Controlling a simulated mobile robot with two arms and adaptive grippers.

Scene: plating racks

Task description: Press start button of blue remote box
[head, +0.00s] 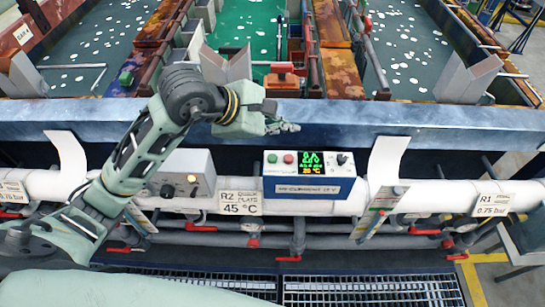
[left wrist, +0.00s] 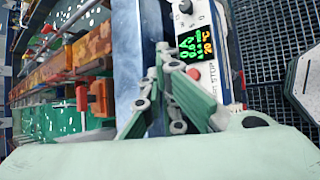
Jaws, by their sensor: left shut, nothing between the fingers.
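The blue remote box (head: 309,190) is white on top with a blue front, mounted on the white pipe in the middle of the head view. Its top carries a green button (head: 272,158) at the left, a red button (head: 289,158), a lit display (head: 311,161) and a black knob (head: 341,159). My left gripper (head: 292,127) is shut and empty, just behind and above the box's button end, apart from it in the picture. In the left wrist view, the red button (left wrist: 194,74) shows beside my fingers (left wrist: 166,52); the green button is hidden. My right gripper is not in view.
A grey control box (head: 178,178) with knobs stands left of the blue one, partly behind my arm. A blue beam (head: 430,118) runs behind both. Tanks with green liquid (head: 250,35) lie beyond. White upright plates (head: 384,160) flank the boxes. Grating (head: 370,288) lies below.

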